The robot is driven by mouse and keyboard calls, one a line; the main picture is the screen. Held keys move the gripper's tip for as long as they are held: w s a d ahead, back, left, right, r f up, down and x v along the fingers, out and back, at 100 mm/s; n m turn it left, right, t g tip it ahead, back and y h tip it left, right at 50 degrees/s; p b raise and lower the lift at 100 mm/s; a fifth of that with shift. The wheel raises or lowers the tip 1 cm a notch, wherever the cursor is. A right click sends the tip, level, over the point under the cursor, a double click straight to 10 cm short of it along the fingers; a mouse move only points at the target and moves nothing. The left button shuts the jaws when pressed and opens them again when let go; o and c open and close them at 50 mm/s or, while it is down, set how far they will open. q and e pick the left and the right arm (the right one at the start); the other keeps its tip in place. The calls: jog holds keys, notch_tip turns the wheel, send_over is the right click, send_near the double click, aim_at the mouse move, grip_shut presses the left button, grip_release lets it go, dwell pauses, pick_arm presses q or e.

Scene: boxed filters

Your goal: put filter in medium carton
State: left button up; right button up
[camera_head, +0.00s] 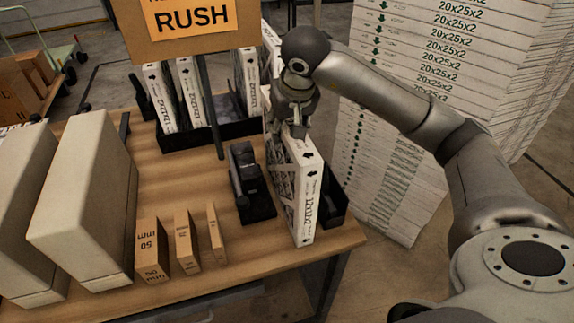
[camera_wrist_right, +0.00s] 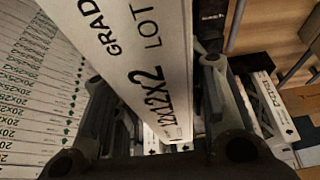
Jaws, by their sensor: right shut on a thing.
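My right gripper (camera_head: 292,118) is shut on the top edge of a white filter (camera_head: 302,195) marked 12x12x2 at the right end of the table. The filter stands upright, beside a black holder (camera_head: 334,198); I cannot tell whether its lower edge touches the table. In the right wrist view the same filter (camera_wrist_right: 130,50) runs between the fingers (camera_wrist_right: 165,125). Three brown cartons of different widths stand at the table front: a wide one (camera_head: 152,250), a middle one (camera_head: 186,242) and a narrow one (camera_head: 216,232). Which thing is the medium carton is not certain. My left gripper is not in view.
A black rack (camera_head: 205,137) holds more white filters (camera_head: 190,92) at the back. A black device (camera_head: 248,185) stands left of the held filter. Large beige boxes (camera_head: 85,200) fill the left side. A RUSH sign (camera_head: 190,18) hangs above; stacked 20x25x2 boxes (camera_head: 400,130) stand right.

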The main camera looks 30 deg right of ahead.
grip_shut()
